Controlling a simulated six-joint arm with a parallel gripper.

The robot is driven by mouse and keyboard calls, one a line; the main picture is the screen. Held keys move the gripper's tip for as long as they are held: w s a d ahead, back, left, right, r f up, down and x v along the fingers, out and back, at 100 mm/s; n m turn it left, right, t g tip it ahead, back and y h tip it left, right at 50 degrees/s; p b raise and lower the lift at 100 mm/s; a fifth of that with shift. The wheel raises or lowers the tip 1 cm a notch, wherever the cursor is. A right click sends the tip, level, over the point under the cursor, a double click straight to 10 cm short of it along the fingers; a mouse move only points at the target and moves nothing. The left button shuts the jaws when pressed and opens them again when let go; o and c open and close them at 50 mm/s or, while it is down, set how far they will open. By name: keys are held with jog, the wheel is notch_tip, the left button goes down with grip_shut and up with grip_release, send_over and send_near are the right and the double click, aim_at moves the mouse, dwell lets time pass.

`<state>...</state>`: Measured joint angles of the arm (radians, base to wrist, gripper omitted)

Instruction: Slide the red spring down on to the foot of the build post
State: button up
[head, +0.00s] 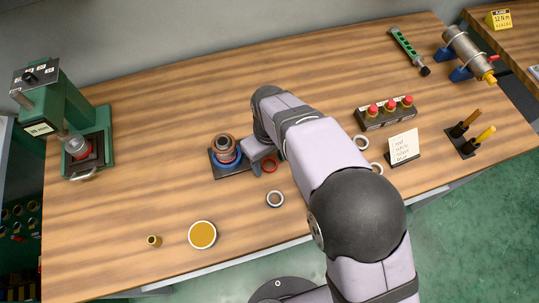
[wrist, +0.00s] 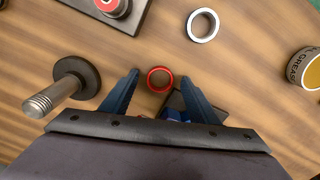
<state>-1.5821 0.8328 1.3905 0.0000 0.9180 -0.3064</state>
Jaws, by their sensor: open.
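The red spring (wrist: 160,79) shows as a small red ring on the wooden table. In the wrist view it lies between the blue fingers of my gripper (wrist: 162,74), which are open and apart from it. In the head view the red spring (head: 269,166) lies beside my gripper. In the wrist view my right finger partly hides that plate. How high my fingertips are above the table I cannot tell.
A white ring (head: 275,199) lies nearby. A threaded shaft with a dark disc (wrist: 58,88) stands left of my fingers in the wrist view. A grease tin (head: 202,235) is at the front. A green press (head: 98,140) is at left, a red-button box (head: 387,112) at right.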

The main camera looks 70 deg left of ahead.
jog(key=c, duration=1.1)
jog(key=w+d+r+m+p, duration=0.1)
jog(key=w+r+p, duration=0.15)
jog(key=r, duration=0.35)
jog(key=w+r+p, duration=0.2)
jog(key=r+p, duration=0.1)
jog(key=r, duration=0.4)
jog(key=shift+m, duration=0.3)
jog(key=w+a+p, duration=0.2)
jog(key=p, duration=0.1)
jog(key=w+a+r+p, duration=0.1)
jog(key=w+a+p, duration=0.1)
jog(key=w+p, duration=0.1)
jog(key=w+a+r+p, duration=0.1)
jog(key=w+a+p, duration=0.1)
jog(key=w+p, duration=0.1)
jog(key=shift+a+r+p, duration=0.15)
jog(key=shift+a+p, duration=0.2)
jog(key=shift+p, duration=0.15)
jog(key=shift+a+r+n, duration=0.4)
jog(key=shift+r+n, duration=0.1)
jog(key=shift+r, duration=0.15)
